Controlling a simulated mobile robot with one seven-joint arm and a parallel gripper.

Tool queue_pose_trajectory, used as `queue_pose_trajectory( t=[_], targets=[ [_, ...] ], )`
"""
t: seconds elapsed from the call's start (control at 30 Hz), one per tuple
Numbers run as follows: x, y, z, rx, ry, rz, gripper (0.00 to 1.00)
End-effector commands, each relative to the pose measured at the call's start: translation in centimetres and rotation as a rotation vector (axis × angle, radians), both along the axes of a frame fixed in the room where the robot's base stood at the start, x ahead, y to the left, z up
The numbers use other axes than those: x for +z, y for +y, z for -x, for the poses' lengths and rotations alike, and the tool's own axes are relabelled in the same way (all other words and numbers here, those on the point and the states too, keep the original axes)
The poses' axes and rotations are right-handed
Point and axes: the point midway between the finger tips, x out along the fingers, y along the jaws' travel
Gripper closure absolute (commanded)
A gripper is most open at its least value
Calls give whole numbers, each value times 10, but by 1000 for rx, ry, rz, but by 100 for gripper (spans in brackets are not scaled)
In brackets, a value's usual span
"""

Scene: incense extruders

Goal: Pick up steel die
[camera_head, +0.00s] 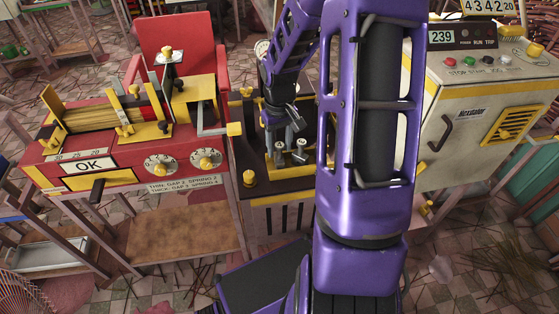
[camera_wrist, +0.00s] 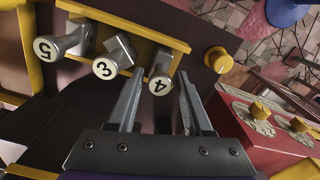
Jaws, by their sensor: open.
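Three grey metal dies with round pale numbered ends stand in a yellow rack (camera_wrist: 140,35) in the wrist view: die 5 (camera_wrist: 60,44), die 3 (camera_wrist: 110,62) and die 4 (camera_wrist: 160,82). The frames do not tell which one is the named steel die. My gripper (camera_wrist: 161,76) is open, its two fingers on either side of die 4's numbered end; contact cannot be told. In the head view my gripper (camera_head: 283,130) points down over the dark bench, just above grey metal pieces (camera_head: 300,152). My arm hides much of the bench's right side.
The red machine (camera_head: 130,150) with dials and an OK plate is on the left, its crank reaching towards the bench. A beige cabinet (camera_head: 475,115) with a display stands right. A yellow knob (camera_wrist: 219,60) sits near the rack.

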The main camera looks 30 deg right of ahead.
Motion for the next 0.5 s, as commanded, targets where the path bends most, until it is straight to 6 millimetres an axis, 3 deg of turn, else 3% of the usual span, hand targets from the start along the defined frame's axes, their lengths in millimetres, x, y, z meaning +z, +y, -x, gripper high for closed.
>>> queue_pose_trajectory(
  t=[0.1, 0.2, 0.43, 0.5],
  targets=[
    [-23, 0, 1, 0, 4, -2, 50],
    [-33, 0, 0, 0, 2, -1, 50],
    [-34, 0, 0, -1, 0, 0, 50],
    [-34, 0, 0, -1, 0, 0, 62]
  ],
)
